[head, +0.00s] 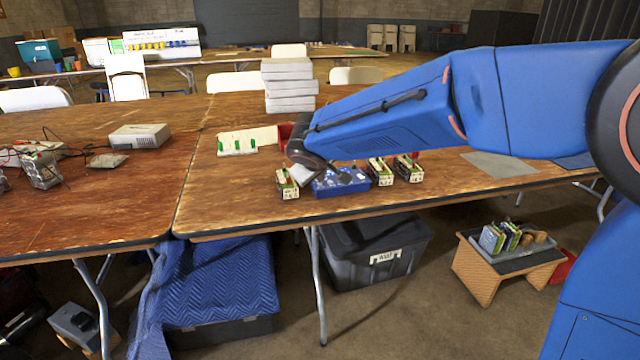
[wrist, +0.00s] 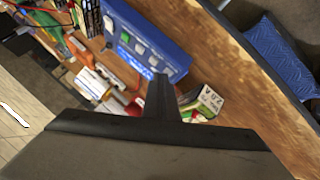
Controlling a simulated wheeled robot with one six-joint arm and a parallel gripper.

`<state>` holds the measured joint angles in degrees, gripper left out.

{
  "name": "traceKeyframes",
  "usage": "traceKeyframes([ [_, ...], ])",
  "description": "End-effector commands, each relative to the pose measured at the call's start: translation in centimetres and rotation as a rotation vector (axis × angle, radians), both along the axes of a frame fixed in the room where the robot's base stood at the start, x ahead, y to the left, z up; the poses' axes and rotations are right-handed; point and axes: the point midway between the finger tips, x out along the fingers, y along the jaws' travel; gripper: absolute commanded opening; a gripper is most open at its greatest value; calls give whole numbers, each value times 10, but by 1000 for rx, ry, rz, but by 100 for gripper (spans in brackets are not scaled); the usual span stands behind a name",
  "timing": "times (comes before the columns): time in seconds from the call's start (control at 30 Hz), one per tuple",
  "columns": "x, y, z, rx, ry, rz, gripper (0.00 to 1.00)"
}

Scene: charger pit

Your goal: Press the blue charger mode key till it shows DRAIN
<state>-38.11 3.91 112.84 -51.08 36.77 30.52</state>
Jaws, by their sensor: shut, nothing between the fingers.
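The blue charger (head: 328,187) stands on the wooden table near its front edge. I cannot read the display's words or tell which key is the mode key. My gripper (head: 344,177) is shut and empty, low over the charger in the head view. In the wrist view my gripper (wrist: 161,82) is a dark finger shape overlapping the charger's lower edge. I cannot tell whether it touches a key.
Battery packs with red and green parts (head: 380,171) stand right of the charger, and another pack (head: 287,184) stands at its left. A white rack with green pieces (head: 237,143) and stacked grey boxes (head: 289,85) lie behind.

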Motion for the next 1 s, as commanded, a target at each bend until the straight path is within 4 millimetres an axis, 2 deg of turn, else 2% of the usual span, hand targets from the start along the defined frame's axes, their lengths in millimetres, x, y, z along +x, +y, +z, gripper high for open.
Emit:
traceKeyframes([
  [0.5,0,0,15,0,0,0,0],
  [0.83,0,0,16,0,0,0,0],
  [1.0,0,0,27,1,-1,-1,0],
])
